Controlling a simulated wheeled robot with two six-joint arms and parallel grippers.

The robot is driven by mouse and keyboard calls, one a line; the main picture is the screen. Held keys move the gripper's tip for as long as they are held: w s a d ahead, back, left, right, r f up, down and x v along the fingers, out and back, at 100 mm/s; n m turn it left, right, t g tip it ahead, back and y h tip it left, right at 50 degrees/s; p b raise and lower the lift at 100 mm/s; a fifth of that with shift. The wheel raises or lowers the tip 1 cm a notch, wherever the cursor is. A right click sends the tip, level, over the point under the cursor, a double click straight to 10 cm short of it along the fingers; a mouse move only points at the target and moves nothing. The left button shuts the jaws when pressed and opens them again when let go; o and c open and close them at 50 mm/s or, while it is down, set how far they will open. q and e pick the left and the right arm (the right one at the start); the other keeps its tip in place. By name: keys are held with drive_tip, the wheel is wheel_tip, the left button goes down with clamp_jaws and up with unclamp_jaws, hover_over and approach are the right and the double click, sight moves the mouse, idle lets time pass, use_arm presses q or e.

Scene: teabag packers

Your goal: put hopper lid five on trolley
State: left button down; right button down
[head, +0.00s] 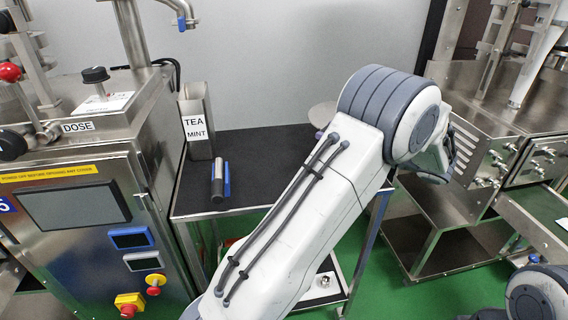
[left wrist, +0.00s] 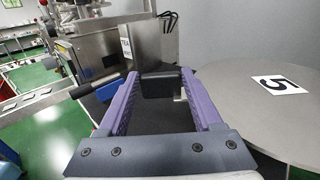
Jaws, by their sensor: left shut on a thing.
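Hopper lid five is a flat grey disc (left wrist: 275,115) with a white "5" label, on the right of the left wrist view. In the head view only a sliver of the lid (head: 322,115) shows behind my left arm, over the back right of the trolley's black top (head: 265,150). My left gripper (left wrist: 160,84), with purple fingers, is shut on a dark block-like part beside the disc, seemingly the lid's handle. The arm hides the gripper in the head view. Whether the lid touches the trolley top cannot be told. My right gripper is out of view.
A steel container marked TEA MINT (head: 198,120) stands at the trolley's back left. A dosing machine (head: 80,210) flanks the trolley on the left, steel machinery (head: 500,130) on the right.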

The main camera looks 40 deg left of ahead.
use_arm(q)
drive_tip(key=a+f, duration=0.2)
drive_tip(key=a, duration=0.1)
drive_tip(key=a+f, duration=0.2)
drive_tip(key=a, duration=0.2)
drive_tip(key=s+a+f+b, duration=0.1)
drive_tip(key=a+f, duration=0.1)
drive_tip(key=a, duration=0.1)
drive_tip(key=shift+s+a, duration=0.1)
drive_tip(key=shift+a, duration=0.15)
wheel_tip(320, 180, down, 4)
drive_tip(key=shift+f+b, duration=0.1)
drive_tip(key=shift+b, duration=0.25)
drive_tip(key=shift+c, duration=0.2)
unclamp_jaws()
drive_tip(key=d, duration=0.8)
drive_tip(key=w+d, duration=0.1)
drive_tip(key=d, duration=0.3)
drive_tip(key=s+d+f+n+h, duration=0.1)
drive_tip(key=s+d+n+h, duration=0.4)
drive_tip(key=s+d+h, duration=0.4)
drive_tip(key=s+d+f+n+t+h, duration=0.1)
drive_tip(key=s+d+n+h, duration=0.3)
drive_tip(key=s+d+h, duration=0.6)
drive_tip(key=s+d+f, duration=0.1)
drive_tip(key=s+d, duration=0.3)
drive_tip(key=s, duration=0.6)
drive_tip(key=shift+d+f+n, duration=0.15)
drive_tip(key=shift+d+n, duration=0.05)
drive_tip(key=shift+n, duration=0.2)
